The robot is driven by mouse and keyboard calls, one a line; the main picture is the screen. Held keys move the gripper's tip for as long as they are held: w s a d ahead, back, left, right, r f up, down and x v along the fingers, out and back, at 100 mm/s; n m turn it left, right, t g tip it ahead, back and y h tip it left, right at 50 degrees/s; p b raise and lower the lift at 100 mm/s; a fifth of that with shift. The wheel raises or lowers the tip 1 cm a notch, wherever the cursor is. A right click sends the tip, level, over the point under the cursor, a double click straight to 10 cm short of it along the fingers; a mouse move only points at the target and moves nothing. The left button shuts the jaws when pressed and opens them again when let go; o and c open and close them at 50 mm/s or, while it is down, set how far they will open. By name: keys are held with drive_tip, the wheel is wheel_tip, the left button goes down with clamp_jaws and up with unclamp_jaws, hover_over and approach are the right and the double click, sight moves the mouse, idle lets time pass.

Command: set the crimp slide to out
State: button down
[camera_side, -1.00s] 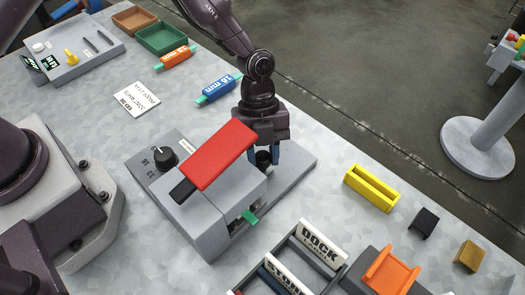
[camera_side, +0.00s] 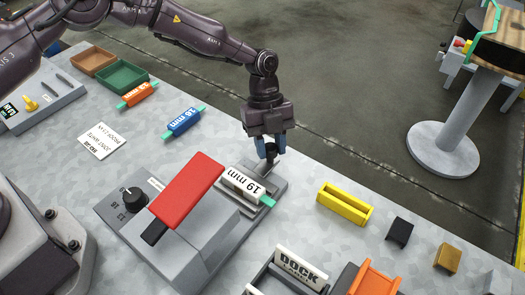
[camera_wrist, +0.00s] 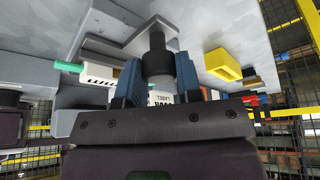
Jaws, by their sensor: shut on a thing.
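The grey press (camera_side: 190,235) has a red lever (camera_side: 188,190) on top and a black dial (camera_side: 134,200) on its base. Its slide (camera_side: 256,180) sticks out on the far side, clear of the press body. The wrist view also shows the block (camera_wrist: 97,74). The fingers partly hide the knob.
A yellow tray (camera_side: 344,204), a black clip (camera_side: 399,231) and a brass piece (camera_side: 447,257) lie to the right. A DOCK rack (camera_side: 299,267) and an orange part (camera_side: 372,275) stand in front. Blue (camera_side: 184,121) and orange (camera_side: 138,94) labelled pieces lie behind left.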

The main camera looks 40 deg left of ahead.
drive_tip(key=shift+w+r, duration=0.1)
drive_tip(key=shift+w, duration=0.2)
drive_tip(key=c, duration=0.8)
unclamp_jaws()
drive_tip(key=v, duration=1.3)
drive_tip(key=shift+s, duration=0.15)
